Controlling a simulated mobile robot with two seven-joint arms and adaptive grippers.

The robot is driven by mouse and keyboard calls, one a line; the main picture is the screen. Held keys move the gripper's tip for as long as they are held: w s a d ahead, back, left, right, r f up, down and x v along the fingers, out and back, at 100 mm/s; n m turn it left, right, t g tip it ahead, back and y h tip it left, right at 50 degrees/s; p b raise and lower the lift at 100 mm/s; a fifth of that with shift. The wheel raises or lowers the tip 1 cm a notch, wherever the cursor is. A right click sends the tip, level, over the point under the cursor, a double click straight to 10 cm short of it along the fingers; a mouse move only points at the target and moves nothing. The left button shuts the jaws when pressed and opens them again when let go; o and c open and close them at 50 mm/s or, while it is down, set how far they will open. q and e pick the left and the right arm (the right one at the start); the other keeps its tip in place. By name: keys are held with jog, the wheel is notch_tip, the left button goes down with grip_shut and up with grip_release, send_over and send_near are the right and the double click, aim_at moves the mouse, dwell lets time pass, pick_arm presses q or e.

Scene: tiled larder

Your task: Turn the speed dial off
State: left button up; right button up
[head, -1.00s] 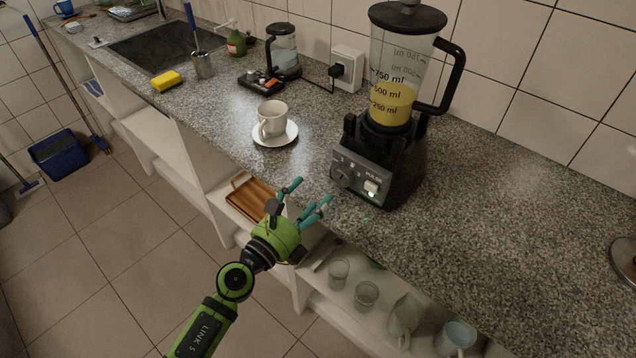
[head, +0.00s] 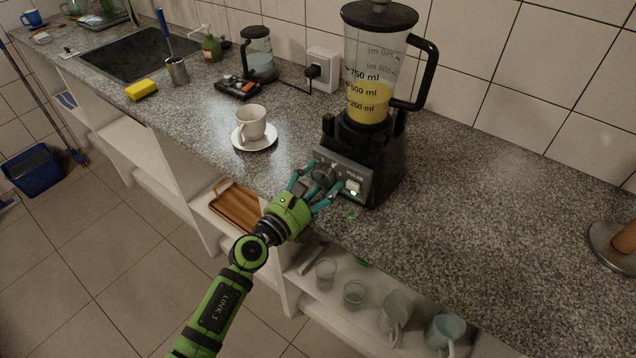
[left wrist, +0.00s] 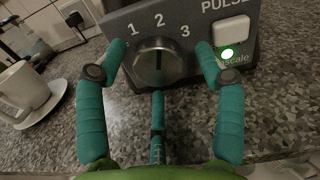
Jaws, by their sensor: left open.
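The blender (head: 366,140) stands on the counter with yellow liquid in its jug. Its speed dial (left wrist: 158,64), a dark round knob, is on the front panel below the marks 1, 2 and 3. It also shows in the head view (head: 325,174). I cannot tell surely which mark the pointer faces. My left gripper (head: 318,183) is open in front of the panel. In the left wrist view its teal fingers (left wrist: 160,58) stand left and right of the dial, with a third below; contact is not clear. My right gripper is not in view.
A white pulse button (left wrist: 231,32) and a lit green light (left wrist: 228,54) sit right of the dial. A cup (head: 251,122) on a saucer (head: 262,145) stands left of the blender. Glasses and mugs (head: 395,310) fill the shelf below. The counter to the right is mostly clear.

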pick_arm(q)
jog(key=c, duration=1.1)
jog(key=shift+c, duration=0.3)
jog(key=n+p, duration=0.1)
jog(key=n, duration=0.2)
jog(key=shift+s+p, duration=0.1)
jog(key=shift+p, duration=0.3)
jog(key=n+p, duration=0.1)
jog(key=n, duration=0.3)
jog(key=shift+f+n+p, duration=0.1)
jog(key=shift+n+p, duration=0.2)
jog(key=shift+p, duration=0.1)
jog(key=n+p, duration=0.1)
jog(key=n, duration=0.3)
jog(key=shift+s+d, duration=0.1)
jog(key=shift+d, duration=0.05)
jog(key=shift+n+p, duration=0.7)
jog(key=shift+n, duration=1.4)
